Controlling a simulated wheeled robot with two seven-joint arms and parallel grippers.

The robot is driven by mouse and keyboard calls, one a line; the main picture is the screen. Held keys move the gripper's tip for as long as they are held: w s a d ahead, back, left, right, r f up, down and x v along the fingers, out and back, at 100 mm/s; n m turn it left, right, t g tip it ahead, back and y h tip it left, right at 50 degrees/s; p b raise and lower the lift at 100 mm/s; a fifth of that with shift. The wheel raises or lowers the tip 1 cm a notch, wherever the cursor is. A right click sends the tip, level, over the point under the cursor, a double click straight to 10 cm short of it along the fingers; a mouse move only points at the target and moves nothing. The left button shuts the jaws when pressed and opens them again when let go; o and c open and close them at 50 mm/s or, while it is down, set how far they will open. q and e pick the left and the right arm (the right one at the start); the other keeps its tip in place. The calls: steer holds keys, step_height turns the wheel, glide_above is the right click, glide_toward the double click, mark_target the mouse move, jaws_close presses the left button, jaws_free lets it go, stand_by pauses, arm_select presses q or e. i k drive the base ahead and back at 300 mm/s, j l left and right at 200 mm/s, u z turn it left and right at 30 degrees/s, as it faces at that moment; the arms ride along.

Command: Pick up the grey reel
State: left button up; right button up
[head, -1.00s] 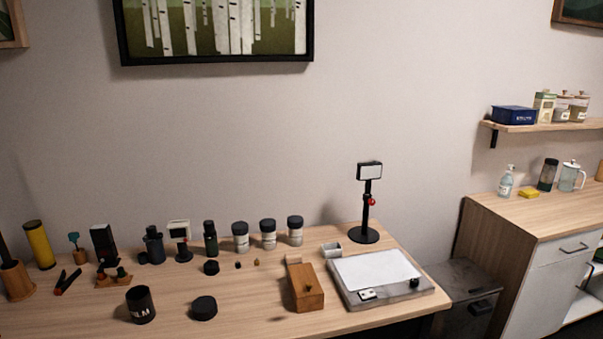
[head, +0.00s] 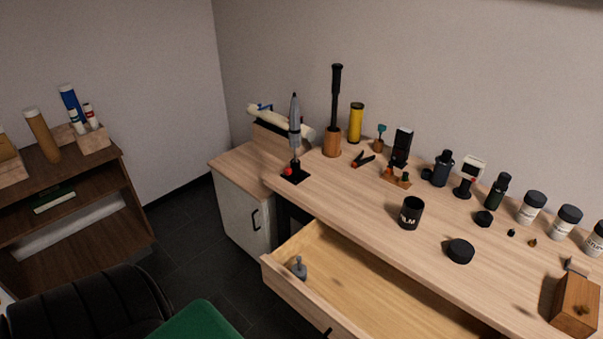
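A small grey object (head: 299,268) stands in the front left corner of the open drawer (head: 345,272). It has a narrow top on a wider lower part and is too small to tell for sure whether it is the grey reel. No other grey reel is plain to see. Neither of my grippers is in view.
The drawer is pulled out below the tabletop (head: 450,220). On the table stand a black cup (head: 411,213), a round black lid (head: 460,251), a wooden block (head: 575,305) and several bottles. A dark chair (head: 90,305) and green seat (head: 205,322) are in front.

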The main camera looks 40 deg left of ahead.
mark_target(299, 269)
steer(key=i+j+u, duration=0.1)
steer(key=u, duration=0.85)
